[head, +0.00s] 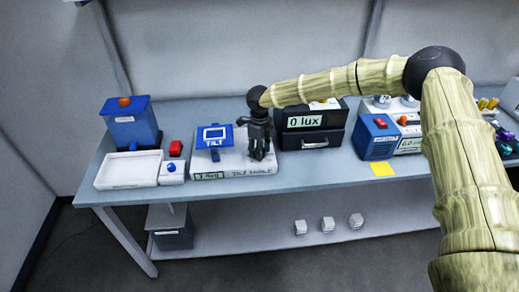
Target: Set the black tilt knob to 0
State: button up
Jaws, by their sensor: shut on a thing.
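The tilt unit is a white base (235,162) on the table, left of the middle in the head view. A blue tilt plate (214,138) marked TILT stands on its left half. A pale label strip (209,176) on its front edge is too small to read surely. My gripper (261,156) points down over the right part of the base, shut on what appears to be the black tilt knob. The knob is hidden by the dark fingers, so I cannot tell its setting.
A black box (311,140) with a "0 lux" display stands close right of my gripper. A white tray (130,170), a blue box (131,122) and a small box with a blue button (171,170) are left. A blue-and-white device (376,137) and a yellow note (382,169) are right.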

jog(key=shift+n, duration=1.3)
jog(key=o, duration=1.1)
jog(key=shift+d, duration=0.1)
jog(key=shift+r, duration=0.1)
notch_tip(320, 180, up, 12)
jog(key=shift+f, duration=0.1)
